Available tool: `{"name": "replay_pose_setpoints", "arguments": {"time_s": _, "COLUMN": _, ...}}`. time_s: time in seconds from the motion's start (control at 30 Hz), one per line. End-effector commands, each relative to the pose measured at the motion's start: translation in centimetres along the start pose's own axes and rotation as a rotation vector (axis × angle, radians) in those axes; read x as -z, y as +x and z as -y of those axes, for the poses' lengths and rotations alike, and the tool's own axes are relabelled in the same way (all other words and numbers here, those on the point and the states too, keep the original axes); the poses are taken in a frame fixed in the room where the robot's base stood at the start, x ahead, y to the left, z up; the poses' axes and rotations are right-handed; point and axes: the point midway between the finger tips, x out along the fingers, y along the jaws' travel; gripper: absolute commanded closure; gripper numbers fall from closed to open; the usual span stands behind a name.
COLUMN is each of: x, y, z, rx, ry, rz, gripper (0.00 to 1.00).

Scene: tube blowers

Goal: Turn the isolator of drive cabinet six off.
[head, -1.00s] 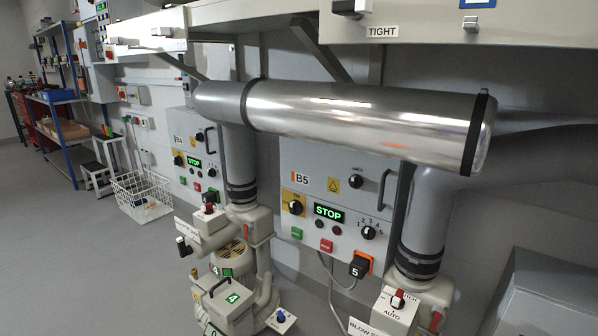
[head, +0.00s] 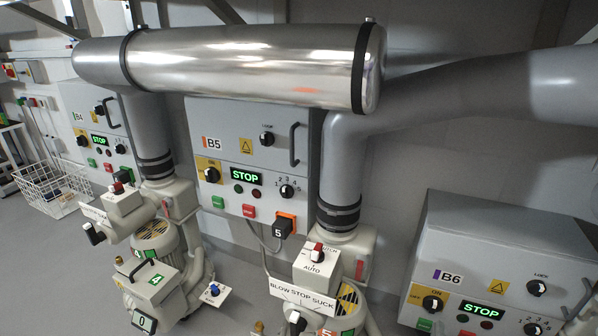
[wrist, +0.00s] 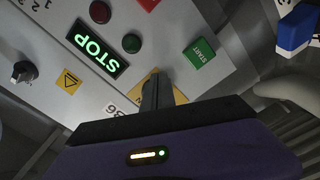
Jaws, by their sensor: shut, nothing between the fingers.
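Drive cabinet B6 (head: 500,262) is a grey box at the lower right of the head view. Its isolator (head: 432,303) is a black knob on a yellow plate, left of the green STOP display (head: 482,311). I cannot tell its exact setting. In the wrist view, the B6 panel (wrist: 190,18) appears turned around, with the STOP display (wrist: 97,47) lit. My gripper (wrist: 158,82) is shut and empty. Its fingers lie across the yellow plate (wrist: 180,94) in that view and hide the knob. I cannot tell whether they touch it. The gripper does not show in the head view.
Cabinet B5 (head: 226,125) is in the middle, with a similar isolator (head: 212,174). A shiny cylinder (head: 240,60) and grey ducts (head: 480,100) run above. A blower (head: 340,300) stands left of B6. Near my gripper is a green START button (wrist: 199,53).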

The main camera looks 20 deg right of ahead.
Motion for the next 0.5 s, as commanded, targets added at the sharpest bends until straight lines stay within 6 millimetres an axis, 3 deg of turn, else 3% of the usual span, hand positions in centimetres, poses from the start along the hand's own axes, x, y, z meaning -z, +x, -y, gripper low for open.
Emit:
{"name": "replay_pose_setpoints", "arguments": {"time_s": 0.2, "x": 0.01, "y": 1.32, "z": -0.03, "rx": 0.0, "ry": 0.0, "rz": 0.0, "gripper": 1.0}}
{"name": "replay_pose_setpoints", "arguments": {"time_s": 0.5, "x": 0.01, "y": 1.46, "z": -0.04, "rx": 0.0, "ry": 0.0, "rz": 0.0, "gripper": 1.0}}
